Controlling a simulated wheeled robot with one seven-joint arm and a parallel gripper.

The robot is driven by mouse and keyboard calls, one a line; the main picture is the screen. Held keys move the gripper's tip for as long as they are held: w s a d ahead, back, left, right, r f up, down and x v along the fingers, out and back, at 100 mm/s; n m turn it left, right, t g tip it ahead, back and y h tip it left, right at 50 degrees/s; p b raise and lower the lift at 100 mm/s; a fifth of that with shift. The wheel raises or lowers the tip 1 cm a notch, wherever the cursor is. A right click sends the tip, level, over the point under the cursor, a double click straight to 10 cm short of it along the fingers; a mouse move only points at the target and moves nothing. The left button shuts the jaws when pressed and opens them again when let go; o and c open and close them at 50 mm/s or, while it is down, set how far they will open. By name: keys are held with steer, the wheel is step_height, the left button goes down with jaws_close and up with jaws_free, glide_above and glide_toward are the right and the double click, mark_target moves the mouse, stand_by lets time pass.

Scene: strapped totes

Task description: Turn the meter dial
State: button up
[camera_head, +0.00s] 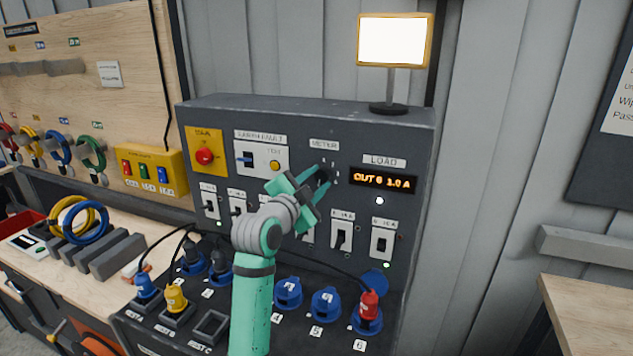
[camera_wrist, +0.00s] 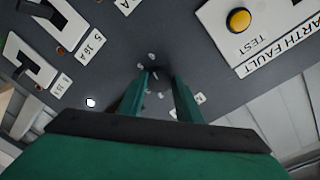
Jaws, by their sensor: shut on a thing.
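The meter dial (camera_head: 324,176) is a small dark knob under the METER label (camera_head: 324,145) on the dark grey panel. Small white marks surround it. My gripper (camera_head: 315,184) reaches the panel with its green fingers on either side of the dial and is shut on it. In the wrist view the fingers (camera_wrist: 163,92) run to the panel face among the white marks, and the dial is mostly hidden between them. The orange load display (camera_head: 383,181) right of the dial appears to read "OUT 6 1.0 A".
An earth fault block (camera_head: 262,155) with a yellow test button and a red stop button (camera_head: 204,156) are left of the dial. Breaker switches (camera_head: 341,237) line the panel below. Blue sockets (camera_head: 287,293) and a red plug (camera_head: 369,305) sit on the lower ledge, with black cables nearby.

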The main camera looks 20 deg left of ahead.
steer(key=shift+a+f+m, duration=0.15)
steer(key=shift+m, duration=0.25)
steer(key=o, duration=1)
steer(key=shift+o, duration=0.2)
steer(key=shift+s, duration=0.1)
steer(key=s+a, duration=0.1)
steer(key=s, duration=0.9)
steer(key=shift+s+r, duration=0.25)
steer(key=shift+s, duration=0.05)
steer(key=shift+a, duration=0.1)
